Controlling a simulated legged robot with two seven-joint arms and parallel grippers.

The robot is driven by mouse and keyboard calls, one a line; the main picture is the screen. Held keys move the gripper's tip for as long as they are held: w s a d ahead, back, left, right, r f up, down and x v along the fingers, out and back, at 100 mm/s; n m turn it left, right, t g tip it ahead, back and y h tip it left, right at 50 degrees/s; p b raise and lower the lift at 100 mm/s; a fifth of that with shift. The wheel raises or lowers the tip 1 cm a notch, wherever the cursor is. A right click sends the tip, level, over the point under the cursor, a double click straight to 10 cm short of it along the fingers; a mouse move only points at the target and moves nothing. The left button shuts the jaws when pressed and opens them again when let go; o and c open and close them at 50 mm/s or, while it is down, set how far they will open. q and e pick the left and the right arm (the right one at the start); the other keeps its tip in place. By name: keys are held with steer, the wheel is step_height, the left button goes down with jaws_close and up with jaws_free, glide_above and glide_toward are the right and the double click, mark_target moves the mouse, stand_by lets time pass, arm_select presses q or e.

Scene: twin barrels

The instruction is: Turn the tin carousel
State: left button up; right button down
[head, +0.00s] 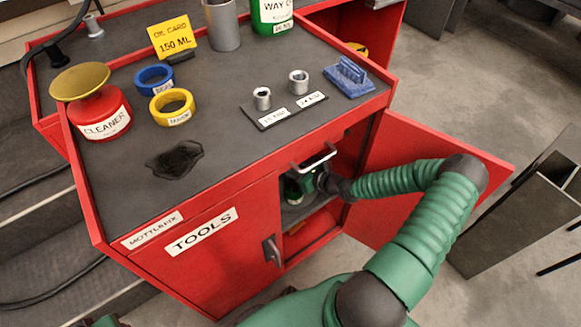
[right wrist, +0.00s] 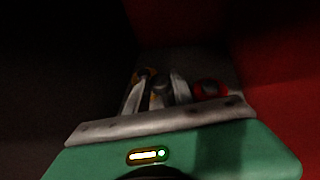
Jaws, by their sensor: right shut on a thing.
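A red cabinet (head: 215,265) stands in front of me, and its right door (head: 430,165) is swung open. My right arm reaches into the opening. My right gripper (right wrist: 160,88) is inside the dark compartment, with its fingers shut on a small dark grey thing in the right wrist view. Small orange and red things show beside the fingers there, too dark to name. I cannot make out a tin carousel as a whole; most of the compartment's inside is hidden by the cabinet top and my arm. My left gripper is out of view.
The door stands close beside my right arm.

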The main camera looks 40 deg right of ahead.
steer(key=c, duration=1.1)
jaws_free()
steer(key=shift+s, duration=0.1)
steer(key=p+v, duration=0.6)
steer(key=v, duration=1)
steer(key=shift+s+p, duration=0.3)
steer(key=shift+p, duration=0.05)
steer(key=shift+d, duration=0.15)
